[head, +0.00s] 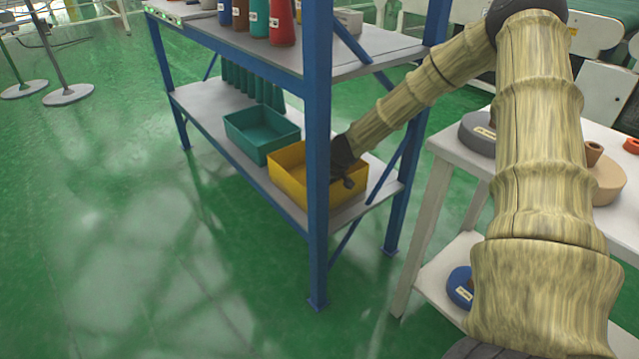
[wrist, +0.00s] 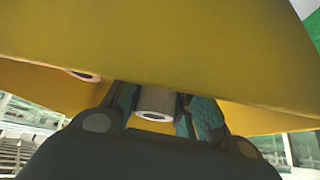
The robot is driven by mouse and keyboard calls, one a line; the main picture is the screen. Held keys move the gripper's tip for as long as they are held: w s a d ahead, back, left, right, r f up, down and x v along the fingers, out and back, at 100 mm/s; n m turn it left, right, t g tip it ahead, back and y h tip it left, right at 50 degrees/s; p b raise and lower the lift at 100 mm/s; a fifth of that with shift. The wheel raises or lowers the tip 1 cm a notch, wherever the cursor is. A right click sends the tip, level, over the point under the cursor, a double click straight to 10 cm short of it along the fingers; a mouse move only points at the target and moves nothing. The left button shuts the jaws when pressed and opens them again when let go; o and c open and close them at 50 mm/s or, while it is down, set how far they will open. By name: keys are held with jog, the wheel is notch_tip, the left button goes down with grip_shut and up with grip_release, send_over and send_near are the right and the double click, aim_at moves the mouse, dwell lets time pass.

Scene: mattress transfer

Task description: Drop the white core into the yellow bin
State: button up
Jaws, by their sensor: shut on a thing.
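The yellow bin (head: 288,185) stands on the lower shelf of a blue-framed rack, beside a teal bin. My gripper (head: 346,181) reaches down at the bin's right side, partly hidden in the head view. In the wrist view the bin's yellow wall (wrist: 150,45) fills much of the picture, close to my fingers. My gripper is shut on the white core (wrist: 155,103), a pale hollow tube seen end-on between the fingers. The core cannot be made out in the head view. A second pale ring end (wrist: 82,76) shows partly beside the yellow wall.
The teal bin (head: 262,132) is just left of the yellow one, with several green cones behind it. A blue rack post (head: 317,150) stands in front of the yellow bin. Coloured cones stand on the upper shelf. A white table (head: 445,150) with spools is at the right.

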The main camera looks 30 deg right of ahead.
jog(key=shift+f, duration=0.7)
jog(key=o, duration=1)
jog(key=shift+r, duration=0.15)
jog(key=shift+r, duration=0.35)
jog(key=p+v, duration=0.4)
jog(key=v, duration=0.8)
jog(key=shift+r, duration=0.15)
